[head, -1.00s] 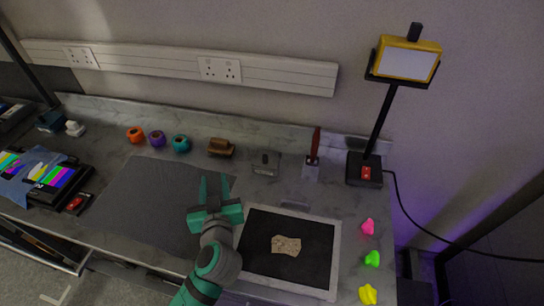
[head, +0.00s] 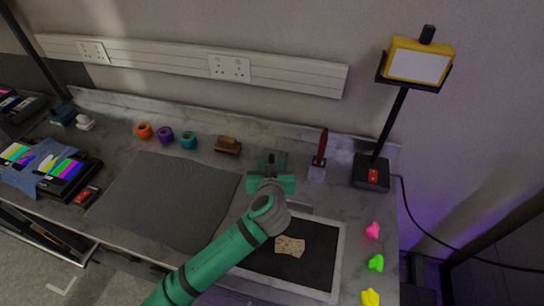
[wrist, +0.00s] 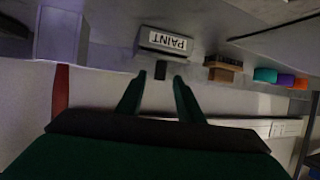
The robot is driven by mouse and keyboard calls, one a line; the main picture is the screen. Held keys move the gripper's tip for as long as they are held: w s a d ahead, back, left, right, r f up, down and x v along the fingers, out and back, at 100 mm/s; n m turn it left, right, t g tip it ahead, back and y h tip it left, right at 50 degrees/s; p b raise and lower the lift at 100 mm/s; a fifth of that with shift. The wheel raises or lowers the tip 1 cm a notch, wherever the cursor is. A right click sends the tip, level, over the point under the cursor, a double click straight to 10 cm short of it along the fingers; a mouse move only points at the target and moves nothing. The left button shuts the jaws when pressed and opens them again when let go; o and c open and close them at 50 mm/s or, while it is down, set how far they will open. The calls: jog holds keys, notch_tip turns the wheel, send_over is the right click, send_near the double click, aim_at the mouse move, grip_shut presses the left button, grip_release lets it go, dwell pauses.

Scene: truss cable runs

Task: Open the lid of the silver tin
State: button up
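The silver tin (wrist: 165,35) is a small grey box with a white PAINT label, upside down in the wrist view. A small dark tab (wrist: 161,71) sticks out from its edge, between my fingertips in that picture. In the head view the tin is mostly hidden by my gripper (head: 272,157), which is over its spot at the back of the bench. In the wrist view my gripper (wrist: 159,80) is open, with its two green fingers apart and nothing clearly held. I cannot tell whether they touch the tin. The lid looks closed.
A wooden brush (head: 228,145) stands left of the tin, with teal (head: 188,140), purple (head: 165,135) and orange (head: 144,130) rolls beyond. A red-handled tool (head: 321,145) and a lamp base (head: 371,173) stand right. A framed dark tray (head: 340,250) lies in front.

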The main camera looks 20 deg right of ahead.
aim_at(271, 158)
jog(key=shift+x, duration=1.85)
jog(key=shift+c, duration=0.7)
grip_shut()
